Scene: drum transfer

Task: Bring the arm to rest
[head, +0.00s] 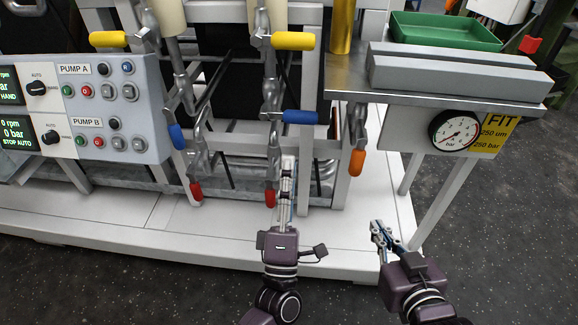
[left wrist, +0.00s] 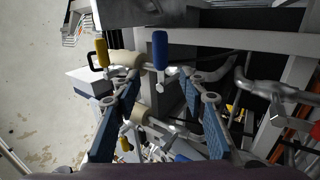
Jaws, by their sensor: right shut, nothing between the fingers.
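My left gripper (head: 288,172) points away from me in front of the pump skid, below a blue-handled valve lever (head: 299,117). In the left wrist view its two blue-padded fingers (left wrist: 158,100) stand apart with nothing held between them. A blue handle (left wrist: 160,49) and a yellow handle (left wrist: 102,53) show beyond the fingertips. My right gripper (head: 384,238) is low at the right, over the front right part of the white base. It is shut and empty, clear of the table leg.
The control panel (head: 112,108) is at the left. A metal table (head: 345,80) at the right bears grey bars (head: 455,78) and a green tray (head: 445,30); a gauge (head: 454,131) hangs at its front. Red handles (head: 270,198) and an orange handle (head: 357,162) hang near my left gripper. The floor in front is clear.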

